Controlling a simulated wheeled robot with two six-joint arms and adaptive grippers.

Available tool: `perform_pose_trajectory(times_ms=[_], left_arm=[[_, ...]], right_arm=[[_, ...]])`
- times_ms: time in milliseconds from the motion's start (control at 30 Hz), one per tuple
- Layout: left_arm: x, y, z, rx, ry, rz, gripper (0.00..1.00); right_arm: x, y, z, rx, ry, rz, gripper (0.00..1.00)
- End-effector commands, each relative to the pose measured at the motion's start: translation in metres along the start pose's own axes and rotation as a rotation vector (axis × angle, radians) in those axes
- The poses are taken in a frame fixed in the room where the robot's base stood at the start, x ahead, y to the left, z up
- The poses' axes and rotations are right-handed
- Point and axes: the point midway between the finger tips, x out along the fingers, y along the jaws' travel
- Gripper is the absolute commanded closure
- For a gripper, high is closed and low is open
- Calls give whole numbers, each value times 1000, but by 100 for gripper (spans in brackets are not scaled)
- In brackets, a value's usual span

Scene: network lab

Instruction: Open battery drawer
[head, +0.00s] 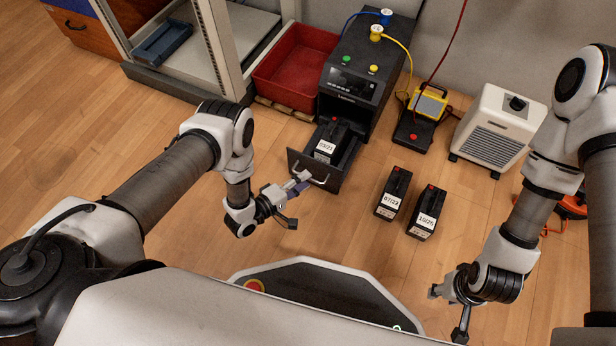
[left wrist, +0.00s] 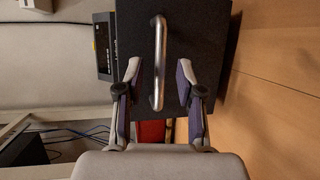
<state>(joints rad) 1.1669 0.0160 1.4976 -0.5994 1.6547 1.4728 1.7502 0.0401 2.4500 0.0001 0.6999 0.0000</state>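The battery drawer (head: 325,177) at the base of the black UPS unit (head: 357,75) is pulled out, and a black battery labelled 03/21 (head: 328,148) sits in it. The drawer front (left wrist: 200,45) fills much of the left wrist view, with its silver bar handle (left wrist: 158,62) between my left fingers. My left gripper (left wrist: 160,75) is open around the handle, with a gap on both sides; it also shows at the drawer front in the head view (head: 299,186). My right gripper (head: 449,311) is low at the right, away from the drawer; its fingers are too unclear to judge.
Two black batteries, 07/22 (head: 393,194) and 10/25 (head: 427,213), stand on the floor right of the drawer. A red bin (head: 290,70) is left of the unit. A yellow device (head: 429,102) and a white heater-like box (head: 498,128) stand at right.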

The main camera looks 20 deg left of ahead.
Motion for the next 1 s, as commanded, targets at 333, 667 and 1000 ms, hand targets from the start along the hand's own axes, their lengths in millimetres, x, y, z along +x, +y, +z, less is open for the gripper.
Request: perform_pose_trajectory(times_ms=[333, 667, 1000], left_arm=[[-83, -1, -1, -1, 3, -3, 63], [-94, 0, 0, 0, 0, 0, 63], [-92, 2, -1, 2, 0, 2, 63]], right_arm=[[0, 0, 0, 0, 0, 0, 60], [0, 0, 0, 0, 0, 0, 60], [0, 0, 0, 0, 0, 0, 60]])
